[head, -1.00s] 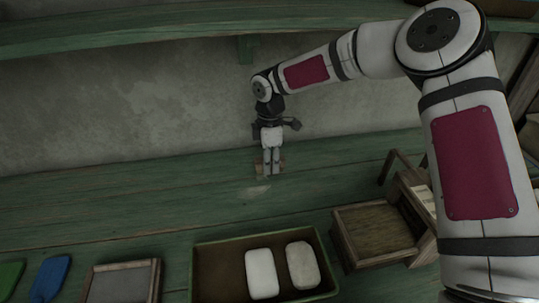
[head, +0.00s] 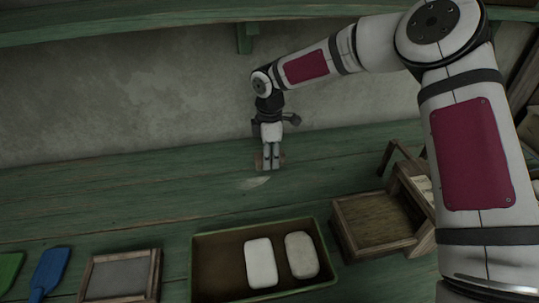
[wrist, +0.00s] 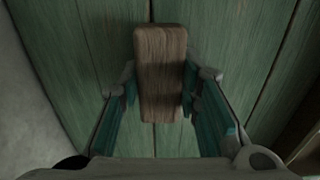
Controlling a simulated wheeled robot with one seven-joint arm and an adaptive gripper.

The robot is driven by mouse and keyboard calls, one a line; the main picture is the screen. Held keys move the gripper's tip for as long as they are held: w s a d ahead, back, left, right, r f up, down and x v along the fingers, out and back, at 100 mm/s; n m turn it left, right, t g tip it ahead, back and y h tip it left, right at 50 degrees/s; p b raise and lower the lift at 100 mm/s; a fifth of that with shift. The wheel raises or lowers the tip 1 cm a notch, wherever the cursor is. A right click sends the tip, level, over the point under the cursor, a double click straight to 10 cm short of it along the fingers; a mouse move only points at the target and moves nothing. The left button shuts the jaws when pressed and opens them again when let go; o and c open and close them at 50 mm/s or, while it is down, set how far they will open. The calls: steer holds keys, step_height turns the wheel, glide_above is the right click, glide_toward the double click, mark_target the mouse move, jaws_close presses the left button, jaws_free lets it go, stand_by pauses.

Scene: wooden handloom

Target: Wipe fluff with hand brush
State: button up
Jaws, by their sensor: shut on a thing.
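My gripper (head: 271,167) is shut on the wooden hand brush (wrist: 160,75), low over the green tabletop. The wrist view shows the brush's brown wooden back between my two fingers (wrist: 160,105); its bristles are hidden underneath. In the head view the brush is mostly hidden behind the fingers. A small pale patch, which looks like the fluff (head: 255,182), lies on the boards just in front of the gripper, slightly left. I cannot tell whether the brush touches the table.
A tray (head: 210,236) with two pale blocks stands at the front. An open wooden box (head: 375,225) is to its right. A framed grey panel (head: 120,275) and a blue scoop-like thing (head: 50,268) lie left. The table's left middle is clear; a wall rises behind.

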steer(key=shift+f+b, duration=0.45)
steer(key=shift+f, duration=0.4)
